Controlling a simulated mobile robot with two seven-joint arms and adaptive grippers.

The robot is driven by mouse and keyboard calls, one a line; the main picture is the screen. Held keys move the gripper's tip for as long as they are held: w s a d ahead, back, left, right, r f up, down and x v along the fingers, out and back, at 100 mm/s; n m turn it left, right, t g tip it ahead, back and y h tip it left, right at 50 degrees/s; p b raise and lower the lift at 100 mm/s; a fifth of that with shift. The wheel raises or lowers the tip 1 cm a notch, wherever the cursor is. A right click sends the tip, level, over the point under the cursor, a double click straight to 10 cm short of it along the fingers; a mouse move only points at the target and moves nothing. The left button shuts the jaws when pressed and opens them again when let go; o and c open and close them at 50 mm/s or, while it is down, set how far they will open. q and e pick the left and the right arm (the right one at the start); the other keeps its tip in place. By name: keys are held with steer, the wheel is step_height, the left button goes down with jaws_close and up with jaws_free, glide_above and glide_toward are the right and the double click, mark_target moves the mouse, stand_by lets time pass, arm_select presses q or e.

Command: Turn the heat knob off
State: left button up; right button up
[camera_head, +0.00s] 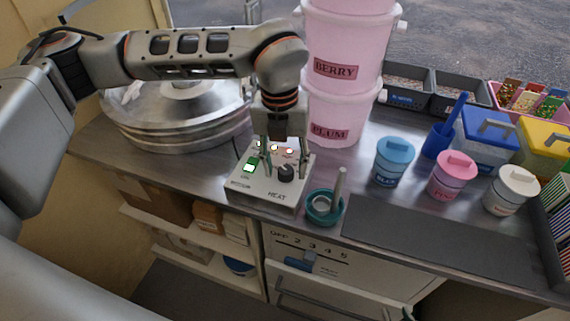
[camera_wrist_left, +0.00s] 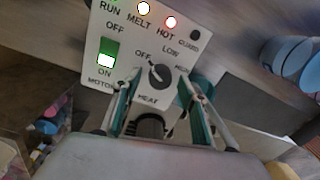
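The heat knob (camera_head: 286,172) is a dark round knob on the white control box (camera_head: 240,194). In the left wrist view the knob (camera_wrist_left: 161,76) sits above the word HEAT, with OFF at its upper left and LOW at its upper right. I cannot tell for sure where its pointer stands. My left gripper (camera_head: 284,165) points down over the box. In the left wrist view its fingers (camera_wrist_left: 158,88) are apart on either side of the knob, with gaps showing. My right gripper is not in view.
A teal cup (camera_head: 323,208) stands close to the box. Pink tubs (camera_head: 335,110) and a metal pan (camera_head: 175,125) are behind. A dark mat (camera_head: 430,235) lies clear at right.

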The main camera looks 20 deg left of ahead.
mark_target(282, 170)
arm_select(q)
step_height(282, 170, up, 12)
steer(key=shift+a, duration=0.3)
stand_by(0.4)
steer(key=shift+s, duration=0.1)
stand_by(0.3)
